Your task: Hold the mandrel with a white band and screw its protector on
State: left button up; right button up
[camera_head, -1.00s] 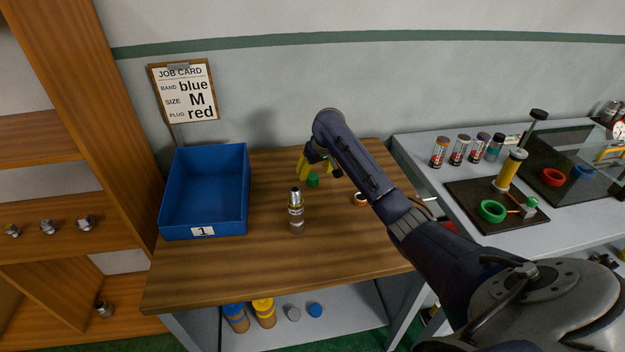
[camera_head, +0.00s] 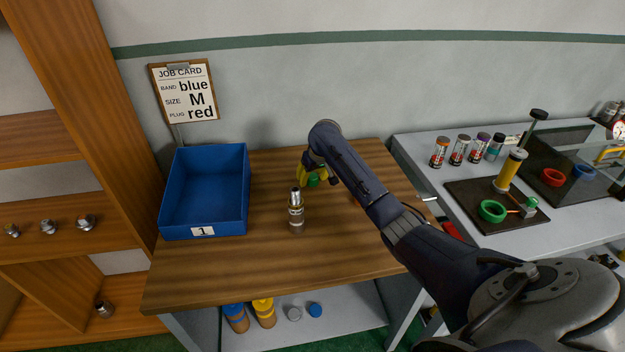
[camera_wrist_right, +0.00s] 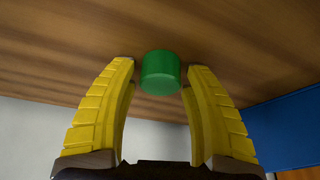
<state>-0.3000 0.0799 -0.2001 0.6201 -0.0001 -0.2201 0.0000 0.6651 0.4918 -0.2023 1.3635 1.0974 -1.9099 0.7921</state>
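A mandrel (camera_head: 297,213) with a silver upper part, a dark tip and a pale band stands upright on the wooden table in the head view. A small green cap (camera_head: 314,180), which may be the protector, sits on the table behind it and slightly right. My right gripper (camera_head: 317,176) has yellow fingers and is at the green cap, partly hidden by its own arm. In the right wrist view the green cap (camera_wrist_right: 160,73) lies between the open fingertips (camera_wrist_right: 160,75), with gaps on both sides. My left gripper is not in view.
A blue bin (camera_head: 203,228) marked 1 stands left of the mandrel. A job card (camera_head: 184,93) hangs on the wall. A side bench at right holds a dark board (camera_head: 470,205) with rings and a yellow post. The table front is clear.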

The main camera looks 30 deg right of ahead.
aim_at(312, 175)
jog(key=c, duration=0.6)
jog(key=shift+r, duration=0.1)
notch_tip(312, 175, up, 20)
jog(key=shift+f, duration=0.1)
dwell(0.5)
